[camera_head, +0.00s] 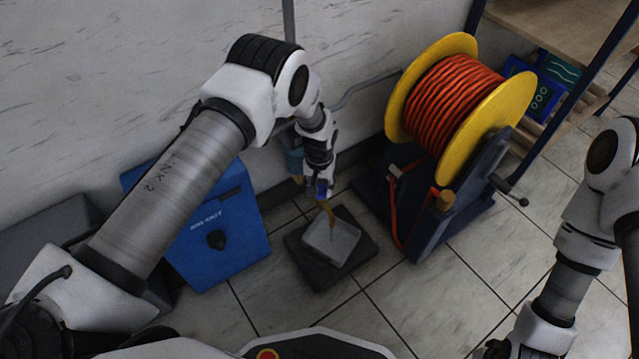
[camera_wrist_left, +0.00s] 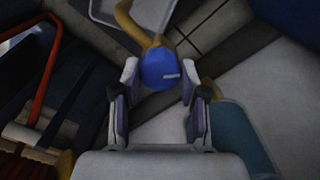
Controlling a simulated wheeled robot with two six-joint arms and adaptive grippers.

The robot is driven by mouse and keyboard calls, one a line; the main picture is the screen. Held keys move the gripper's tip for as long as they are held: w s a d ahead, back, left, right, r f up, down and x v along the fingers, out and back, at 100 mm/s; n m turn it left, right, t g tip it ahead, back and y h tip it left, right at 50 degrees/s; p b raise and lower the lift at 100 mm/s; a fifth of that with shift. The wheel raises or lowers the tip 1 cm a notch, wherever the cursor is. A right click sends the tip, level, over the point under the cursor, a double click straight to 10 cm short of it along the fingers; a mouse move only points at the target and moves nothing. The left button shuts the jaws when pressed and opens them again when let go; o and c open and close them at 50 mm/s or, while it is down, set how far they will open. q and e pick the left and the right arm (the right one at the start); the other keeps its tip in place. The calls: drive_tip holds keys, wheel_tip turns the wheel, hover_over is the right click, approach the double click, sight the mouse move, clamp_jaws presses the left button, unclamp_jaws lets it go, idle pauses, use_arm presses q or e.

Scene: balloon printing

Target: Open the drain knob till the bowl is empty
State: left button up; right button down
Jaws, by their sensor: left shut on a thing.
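The blue drain knob (camera_wrist_left: 160,70) sits between the fingertips of my left gripper (camera_wrist_left: 159,82) in the left wrist view. The gripper is shut on it. A brass-coloured pipe (camera_wrist_left: 128,22) shows just beyond the knob. In the head view my left gripper (camera_head: 319,188) reaches down by the wall, and the brass spout (camera_head: 327,208) hangs over the pale square bowl (camera_head: 345,243). A faint bluish streak shows under the spout, perhaps liquid. The bowl's fill level is unclear. My right arm is at the right edge, with its gripper outside the picture.
The bowl stands on a dark square base (camera_head: 312,272) on the tiled floor. A blue box (camera_head: 215,235) stands left of it. A yellow reel of orange hose (camera_head: 455,100) on a dark stand is to the right. A teal cylinder (camera_wrist_left: 232,135) is close beside my left gripper.

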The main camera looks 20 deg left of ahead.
sight(320, 189)
use_arm(q)
drive_tip(key=n, duration=0.3)
drive_tip(key=shift+s+n, duration=0.1)
drive_tip(key=shift+n, duration=0.2)
drive_tip(key=shift+n+p, duration=0.35)
drive_tip(key=shift+n, duration=1.35)
drive_tip(key=o, duration=1.1)
drive_tip(key=shift+o, duration=0.2)
wheel_tip(320, 189, up, 12)
